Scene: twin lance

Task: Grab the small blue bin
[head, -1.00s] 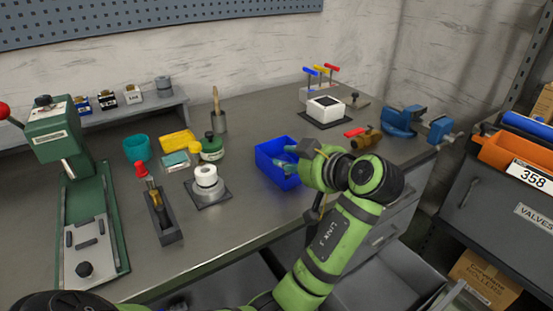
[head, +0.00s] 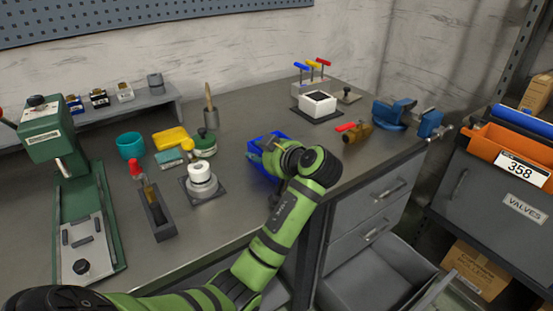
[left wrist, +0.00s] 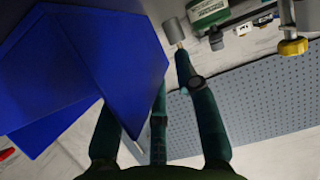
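The small blue bin (head: 254,146) sits on the grey workbench, left of the drawers. My left gripper (head: 268,148) is at the bin, over its right part, and hides much of it together with the wrist. In the left wrist view, the bin (left wrist: 85,65) fills the upper left, seen close up. The dark green fingers of my left gripper (left wrist: 150,85) are spread apart. Whether any finger touches the bin cannot be told. My right gripper is not in view.
A white round stack on a dark plate (head: 200,181) and a green jar (head: 204,146) stand left of the bin. A white box (head: 317,101), a brass piece (head: 357,133) and a blue vise (head: 393,113) lie to its right. An open drawer (head: 370,280) is below.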

